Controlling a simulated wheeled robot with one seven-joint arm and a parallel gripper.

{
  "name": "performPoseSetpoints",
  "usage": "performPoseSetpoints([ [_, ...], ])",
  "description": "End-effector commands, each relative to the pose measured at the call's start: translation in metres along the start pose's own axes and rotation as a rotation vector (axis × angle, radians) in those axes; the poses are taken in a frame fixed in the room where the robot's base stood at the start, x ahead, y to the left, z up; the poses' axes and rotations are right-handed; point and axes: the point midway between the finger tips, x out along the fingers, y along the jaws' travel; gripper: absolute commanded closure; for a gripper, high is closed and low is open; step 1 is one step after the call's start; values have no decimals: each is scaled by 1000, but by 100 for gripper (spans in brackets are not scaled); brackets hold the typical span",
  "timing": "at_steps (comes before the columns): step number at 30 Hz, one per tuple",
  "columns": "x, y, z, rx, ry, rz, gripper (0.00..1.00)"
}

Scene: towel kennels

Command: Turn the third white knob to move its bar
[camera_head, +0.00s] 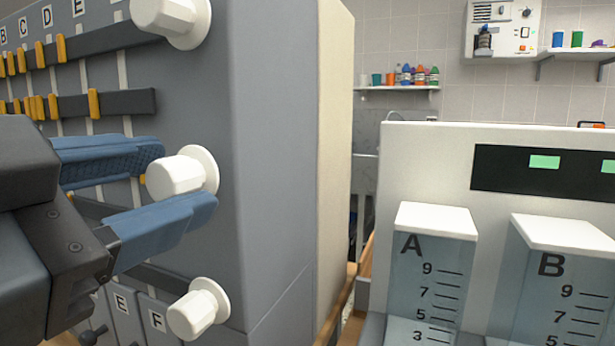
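Three white knobs stand in a column at the right end of the grey panel: a top knob (172,14), a middle knob (176,176) and a bottom knob (194,313). The picture cuts off the panel above, so I cannot tell which knob counts as third. My gripper (186,178) is open, with one blue finger above-left of the middle knob and the other below it. Contact is unclear. Dark bars (112,102) with yellow tabs run left from the knobs. The bar level with the middle knob is mostly hidden behind my gripper.
The cabinet's plain grey side (270,150) lies right of the knobs. Further right stands a white machine (420,150) with graduated containers marked A (430,270) and B (565,290). A shelf with bottles (400,88) hangs on the tiled back wall.

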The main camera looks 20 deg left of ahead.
Motion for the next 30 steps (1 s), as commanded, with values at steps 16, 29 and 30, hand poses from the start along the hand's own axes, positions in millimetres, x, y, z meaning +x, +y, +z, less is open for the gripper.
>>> performPoseSetpoints([
  [16,-24,-1,0,0,-1,-4,41],
  [29,-77,0,0,0,0,-1,41],
  [30,-78,0,0,0,1,-1,41],
])
